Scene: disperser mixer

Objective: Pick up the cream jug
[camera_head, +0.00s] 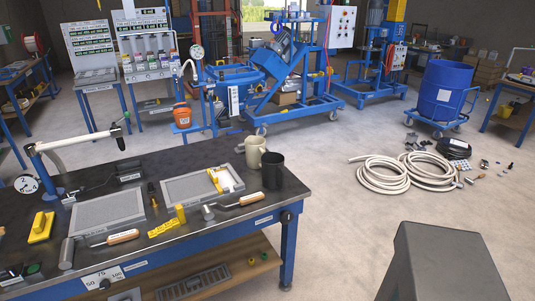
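The cream jug (256,152) stands upright on the dark top of the workbench (165,165), near its far right corner. A dark mug (272,171) stands just in front and to the right of it and hides part of its lower right side. The cream jug's handle seems to be on its left. My gripper is not in view.
Beside the jug is a grey tray (178,191) holding yellow and white items. Coiled hoses (385,175) lie on the floor to the right.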

